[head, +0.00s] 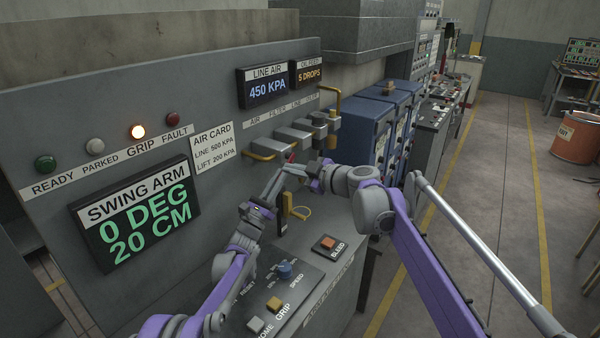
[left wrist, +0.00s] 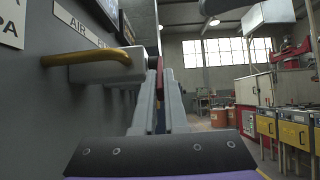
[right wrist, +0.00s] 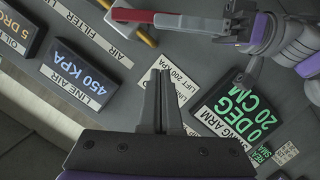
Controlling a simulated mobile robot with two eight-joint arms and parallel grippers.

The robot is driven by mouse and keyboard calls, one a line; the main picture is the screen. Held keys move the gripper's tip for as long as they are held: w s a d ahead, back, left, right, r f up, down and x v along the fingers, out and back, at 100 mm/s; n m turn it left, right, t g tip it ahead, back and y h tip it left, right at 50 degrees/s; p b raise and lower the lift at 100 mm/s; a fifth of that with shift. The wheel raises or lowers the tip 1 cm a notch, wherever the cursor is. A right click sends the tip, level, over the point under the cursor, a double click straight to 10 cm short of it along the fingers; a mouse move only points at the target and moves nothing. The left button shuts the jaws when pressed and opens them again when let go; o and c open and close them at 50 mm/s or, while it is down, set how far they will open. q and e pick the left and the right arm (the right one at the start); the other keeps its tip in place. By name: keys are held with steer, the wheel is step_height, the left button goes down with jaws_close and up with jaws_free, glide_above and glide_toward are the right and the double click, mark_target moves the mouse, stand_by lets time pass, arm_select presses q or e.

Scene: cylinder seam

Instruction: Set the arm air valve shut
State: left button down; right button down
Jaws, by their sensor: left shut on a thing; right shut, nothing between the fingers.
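The arm air valve's red lever (head: 292,157) shows at the lower end of the row of grey air blocks on the panel. My left gripper (head: 278,180) is shut on this red lever; the red part (right wrist: 131,15) sticks out of its fingers in the right wrist view. In the left wrist view the fingers (left wrist: 164,100) stand beside a grey block with a yellow pipe (left wrist: 90,58), with a thin dark red edge between them. My right gripper (head: 296,172) is shut and empty, close to the left one. Its closed fingers (right wrist: 159,95) show before the panel. The valve's body is partly hidden.
The line air display (head: 266,86) reads 450 KPA. The swing arm display (head: 135,215) reads 0 DEG, 20 CM. The GRIP lamp (head: 138,131) is lit. A console with a blue knob (head: 285,270) and BLEED button (head: 328,243) lies below. Blue cabinets (head: 362,130) stand behind.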

steer(key=w+a+f, duration=0.2)
steer(key=w+f, duration=0.2)
steer(key=w, duration=0.1)
steer(key=shift+w+f, duration=0.15)
